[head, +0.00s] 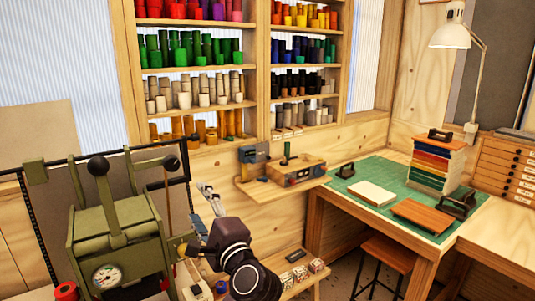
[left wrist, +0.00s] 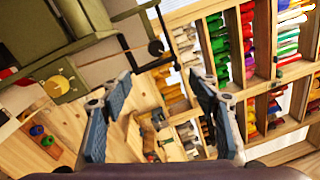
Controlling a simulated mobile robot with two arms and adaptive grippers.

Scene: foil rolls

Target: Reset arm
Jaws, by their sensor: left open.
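My left arm (head: 240,258) reaches up from the bottom middle of the head view. My right gripper is in neither view.
The green press (head: 115,225) with a gauge stands close left of my arm. The small wall shelf (head: 265,192) holds a box device. A stool (head: 388,252) stands beneath.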

